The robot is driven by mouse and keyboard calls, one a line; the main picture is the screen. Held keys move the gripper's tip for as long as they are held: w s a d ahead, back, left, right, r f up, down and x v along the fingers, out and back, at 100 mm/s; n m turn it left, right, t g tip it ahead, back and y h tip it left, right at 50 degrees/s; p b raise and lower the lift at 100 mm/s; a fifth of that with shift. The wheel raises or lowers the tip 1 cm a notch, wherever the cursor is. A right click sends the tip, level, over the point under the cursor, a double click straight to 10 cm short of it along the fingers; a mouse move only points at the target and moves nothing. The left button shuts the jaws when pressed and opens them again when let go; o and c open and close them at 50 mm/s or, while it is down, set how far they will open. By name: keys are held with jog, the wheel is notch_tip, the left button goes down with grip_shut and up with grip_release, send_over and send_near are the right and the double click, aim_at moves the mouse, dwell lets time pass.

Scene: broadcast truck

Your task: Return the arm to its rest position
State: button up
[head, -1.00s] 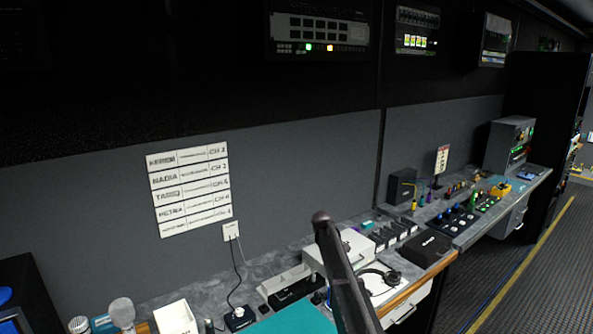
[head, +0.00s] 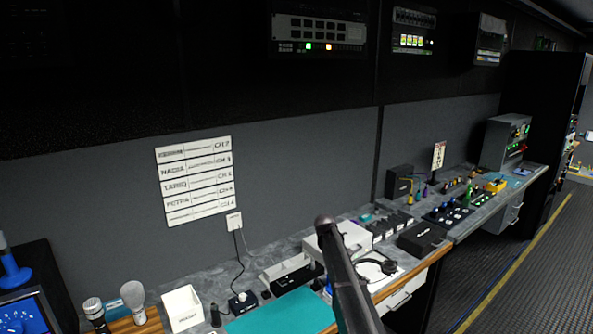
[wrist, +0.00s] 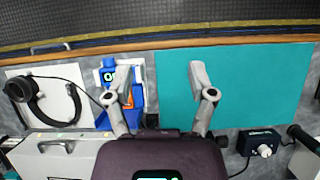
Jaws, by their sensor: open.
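My gripper (wrist: 162,82) shows in the wrist view with its two grey fingers spread wide apart and nothing between them. It is above the desk, over the left part of a teal mat (wrist: 240,85) and a blue device with an orange part (wrist: 137,95). In the head view a dark link of my arm (head: 345,275) rises in front of the desk; the gripper itself does not show there. The teal mat also shows in the head view (head: 280,312), bare where it is visible.
Black headphones (wrist: 40,98) lie on a white sheet left of the gripper. A small dark box with a white knob (wrist: 262,143) is at lower right. In the head view, microphones (head: 133,295) and a white box (head: 182,308) stand at left. The floor (head: 520,260) at right is clear.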

jog(key=s+d+f+m+t+y+b, duration=0.1)
jog(key=s+f+m+t+b, duration=0.1)
jog(key=s, duration=1.3)
jog(key=s+d+f+m+t+y+b, duration=0.1)
jog(key=s+f+m+b, duration=0.3)
jog(key=s, duration=1.1)
notch_tip(320, 180, down, 5)
jog(key=t+y+b, duration=0.1)
jog(key=b, duration=0.2)
jog(key=shift+s+d+f+m, duration=0.15)
jog(key=shift+s+f+m, duration=0.05)
jog(key=shift+m, duration=0.2)
